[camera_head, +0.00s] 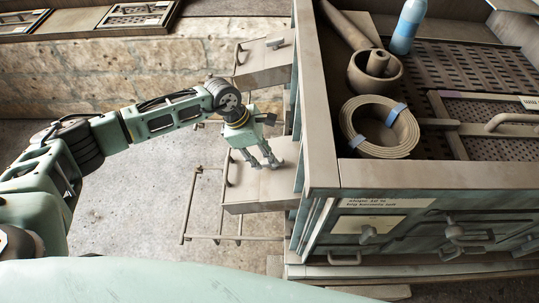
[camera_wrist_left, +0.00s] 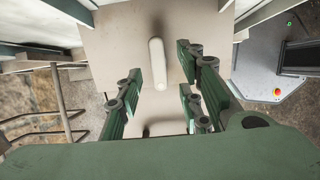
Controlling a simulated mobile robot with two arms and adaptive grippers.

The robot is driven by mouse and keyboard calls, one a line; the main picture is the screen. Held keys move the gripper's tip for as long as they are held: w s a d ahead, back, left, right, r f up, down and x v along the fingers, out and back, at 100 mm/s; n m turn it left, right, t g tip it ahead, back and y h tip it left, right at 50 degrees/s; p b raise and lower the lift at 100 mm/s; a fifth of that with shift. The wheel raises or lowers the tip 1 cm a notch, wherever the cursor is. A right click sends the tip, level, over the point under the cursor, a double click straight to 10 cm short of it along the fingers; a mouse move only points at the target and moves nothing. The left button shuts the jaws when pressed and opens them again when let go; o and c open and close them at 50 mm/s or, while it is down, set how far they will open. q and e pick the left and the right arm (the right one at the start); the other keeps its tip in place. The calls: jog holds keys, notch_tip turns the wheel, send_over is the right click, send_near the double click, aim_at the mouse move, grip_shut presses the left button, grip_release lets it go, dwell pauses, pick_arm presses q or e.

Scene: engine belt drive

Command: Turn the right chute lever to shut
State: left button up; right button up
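A box-shaped chute (camera_head: 240,193) juts from the left side of the big metal bench, and my left gripper (camera_head: 265,163) points down over its top. In the left wrist view a pale bar-shaped lever (camera_wrist_left: 158,64) stands on the flat chute top (camera_wrist_left: 115,35), between the spread fingers of my left gripper (camera_wrist_left: 160,88). The fingers are apart and open; contact with the lever cannot be told. The gripper hides the lever in the head view. A second chute (camera_head: 258,68) farther back has a small lever (camera_head: 275,43) on top. My right gripper is out of view.
Metal rails (camera_head: 188,215) stand left of the near chute. The bench rim (camera_head: 318,120) rises right beside the gripper. On the bench are a coiled belt (camera_head: 354,124), a mortar-like bowl (camera_head: 363,78) and a blue bottle (camera_head: 408,25). The floor (camera_head: 125,190) to the left is clear.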

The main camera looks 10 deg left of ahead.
pick_arm(q)
jog(key=x, duration=0.3)
jog(key=shift+d+f, duration=0.1)
jog(key=shift+w+f, duration=0.1)
jog(key=shift+f, duration=0.1)
grip_shut()
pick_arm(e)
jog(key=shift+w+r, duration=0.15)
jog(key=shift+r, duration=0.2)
